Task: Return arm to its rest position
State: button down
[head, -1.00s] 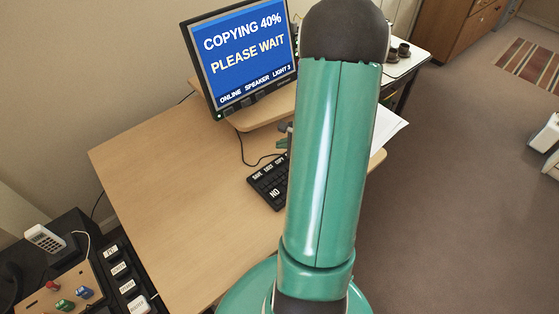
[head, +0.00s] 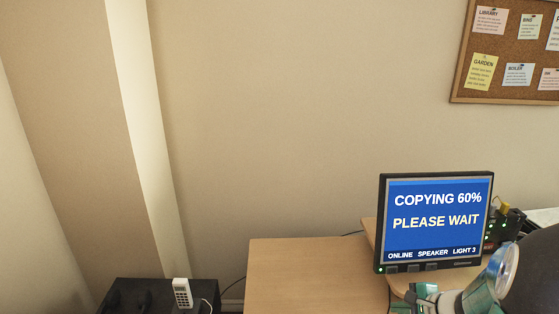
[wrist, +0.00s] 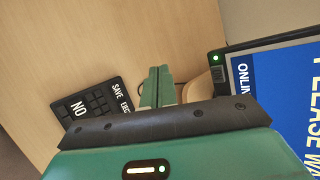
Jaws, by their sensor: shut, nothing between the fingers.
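My green gripper (wrist: 158,80) shows in the wrist view with its two fingers together and nothing between them. It is above the desk, between the black keypad and the monitor in that picture. In the head view, part of my green arm and gripper (head: 424,292) shows at the lower right, in front of the monitor's base. The rest of my arm runs out of the picture there.
The monitor (head: 434,222) reads "COPYING 60% PLEASE WAIT" and stands close behind my arm. A black keypad (wrist: 92,105) lies on the wooden desk (head: 300,275). A corkboard (head: 505,60) hangs on the wall. The desk's left part is clear.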

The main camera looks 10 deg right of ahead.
jog(key=s+a+r+n+g, duration=0.2)
jog(key=a+r+n, duration=0.3)
jog(key=a, duration=0.3)
jog(key=s+a+r+n+g, duration=0.1)
jog(key=s+a+r+n, duration=0.1)
jog(key=a+r+n, duration=0.5)
jog(key=s+a+r+n+h, duration=0.3)
jog(key=s+a+r+n, duration=0.2)
jog(key=s, duration=0.4)
jog(key=shift+a+r+n+t+h, duration=0.35)
jog(key=shift+a+n, duration=0.5)
jog(key=shift+n, duration=0.25)
